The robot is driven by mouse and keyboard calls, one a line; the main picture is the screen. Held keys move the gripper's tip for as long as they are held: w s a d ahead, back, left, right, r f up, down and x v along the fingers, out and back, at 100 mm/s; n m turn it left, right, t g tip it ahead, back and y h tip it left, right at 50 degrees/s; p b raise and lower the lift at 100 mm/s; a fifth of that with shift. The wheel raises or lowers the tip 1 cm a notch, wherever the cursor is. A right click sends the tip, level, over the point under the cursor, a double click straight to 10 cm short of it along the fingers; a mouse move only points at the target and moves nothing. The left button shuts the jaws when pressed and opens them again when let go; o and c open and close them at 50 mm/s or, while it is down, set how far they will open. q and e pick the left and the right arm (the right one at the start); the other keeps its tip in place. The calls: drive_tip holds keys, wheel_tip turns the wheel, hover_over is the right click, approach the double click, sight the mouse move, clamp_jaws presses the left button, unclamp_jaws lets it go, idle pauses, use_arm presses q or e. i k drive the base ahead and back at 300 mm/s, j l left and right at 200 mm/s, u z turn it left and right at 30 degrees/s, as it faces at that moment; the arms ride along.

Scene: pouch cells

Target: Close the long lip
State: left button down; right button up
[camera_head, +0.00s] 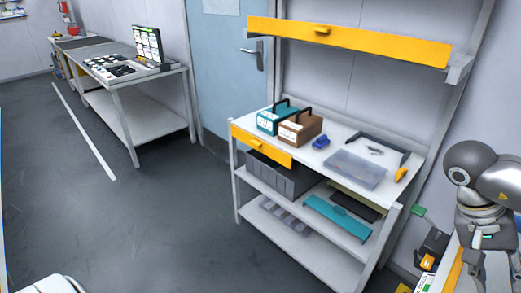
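A long yellow lip (375,43) runs along the upper shelf of the grey rack, with a small yellow handle near its middle. I cannot tell from this view whether it is open or shut. A shorter yellow lip (278,154) with a similar handle is at the front left of the white worktop. My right arm is at the right edge, well right of and below the long lip. My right gripper (476,262) is small and partly hidden at its lower end, so its fingers cannot be made out. My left gripper is not in view.
The worktop (324,167) holds a teal case (272,122), a brown case (299,131), a blue item (321,142) and a clear grey tray (355,169). Lower shelves hold a grey bin and a teal panel. A bench stands back left. The floor (150,230) before the rack is clear.

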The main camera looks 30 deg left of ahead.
sight(282, 158)
drive_tip(key=u, duration=1.1)
drive_tip(key=j, duration=0.2)
